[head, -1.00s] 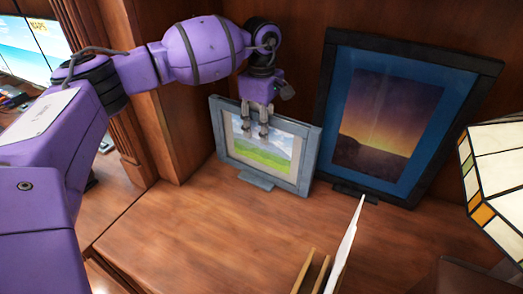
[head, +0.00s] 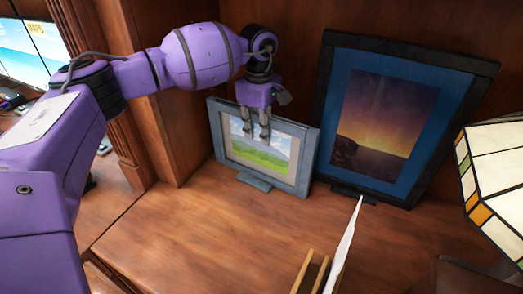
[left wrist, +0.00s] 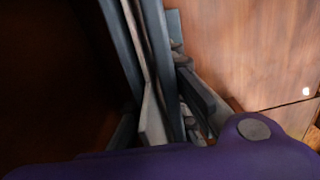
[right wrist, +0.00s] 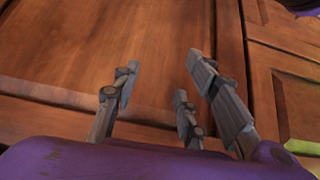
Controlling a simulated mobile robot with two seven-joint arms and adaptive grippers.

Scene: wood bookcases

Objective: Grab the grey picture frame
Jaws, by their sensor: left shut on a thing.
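The grey picture frame (head: 295,185) stands on the wooden surface with a green landscape picture in it. My left gripper (head: 262,137) reaches down over its top edge, with fingers in front of the picture. In the left wrist view the frame (left wrist: 122,45) is seen edge-on from above, and the left fingers (left wrist: 165,125) are closed around its edge. Part of the frame's top is hidden by the gripper. My right gripper (right wrist: 155,95) shows only in the right wrist view, with its fingers spread apart and nothing between them, in front of wood panels.
A larger dark frame (head: 325,115) with a sunset picture leans on the back wall, close at the right of the grey frame. A stained-glass lamp shade (head: 495,165) is at the right edge. A wooden holder with paper (head: 345,245) stands in front. The surface (head: 190,230) at front left is clear.

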